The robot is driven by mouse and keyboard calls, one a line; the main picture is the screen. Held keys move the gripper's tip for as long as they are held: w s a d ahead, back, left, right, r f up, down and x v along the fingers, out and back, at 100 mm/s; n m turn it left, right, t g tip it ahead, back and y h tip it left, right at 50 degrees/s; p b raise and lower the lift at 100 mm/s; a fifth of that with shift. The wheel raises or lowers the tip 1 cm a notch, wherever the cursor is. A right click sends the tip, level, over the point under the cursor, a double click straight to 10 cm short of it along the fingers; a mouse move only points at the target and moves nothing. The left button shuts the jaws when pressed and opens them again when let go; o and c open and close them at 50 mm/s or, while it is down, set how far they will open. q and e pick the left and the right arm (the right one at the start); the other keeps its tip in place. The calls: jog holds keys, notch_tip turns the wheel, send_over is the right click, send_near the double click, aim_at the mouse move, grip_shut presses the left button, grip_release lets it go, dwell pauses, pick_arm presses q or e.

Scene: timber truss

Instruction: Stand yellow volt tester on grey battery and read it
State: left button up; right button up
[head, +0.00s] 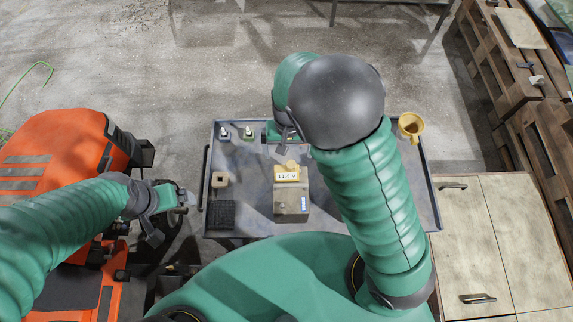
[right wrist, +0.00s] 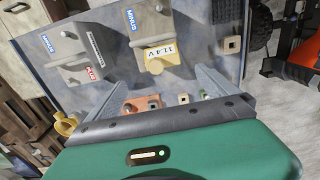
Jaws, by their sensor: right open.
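The yellow volt tester (head: 287,174) rests on the far part of the grey battery (head: 291,203) on the cart. Its white display seems to read 11.4 V. In the right wrist view the tester (right wrist: 158,55) sits against the battery (right wrist: 150,22), which has a MINUS label. My right gripper (right wrist: 138,82) is open and empty, its fingers apart, with the tester beyond them and not touched. In the head view my right arm partly hides this gripper (head: 284,133). My left gripper (head: 178,202) hangs left of the cart; its opening is unclear.
A second grey battery (right wrist: 80,50) with MINUS and PLUS labels is hidden by my arm in the head view. The cart top (head: 250,222) also holds a yellow mug (head: 410,126), a small wooden block (head: 220,179) and a black mat (head: 221,214). An orange machine (head: 50,150) stands left.

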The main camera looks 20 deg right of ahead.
send_over(286, 168)
jog(key=s, duration=0.1)
jog(key=f, duration=0.6)
jog(key=shift+s+d+f+p, duration=0.1)
jog(key=shift+s+d+p, duration=0.05)
jog(key=shift+d+p, duration=0.25)
jog(key=f, duration=0.2)
jog(key=f+p, duration=0.1)
jog(key=f, duration=0.1)
jog(key=w+f+p, duration=0.1)
jog(key=f, duration=0.1)
jog(key=shift+a+f, duration=0.3)
jog(key=shift+a, duration=0.1)
jog(key=shift+f, duration=0.15)
pick_arm(q)
jog(key=v, duration=0.3)
jog(key=shift+s+r, duration=0.1)
jog(key=shift+r, duration=0.3)
pick_arm(e)
jog(key=shift+d, duration=0.1)
jog(key=shift+c, duration=0.5)
pick_arm(q)
jog(key=shift+a, duration=0.1)
pick_arm(e)
jog(key=c, duration=1.5)
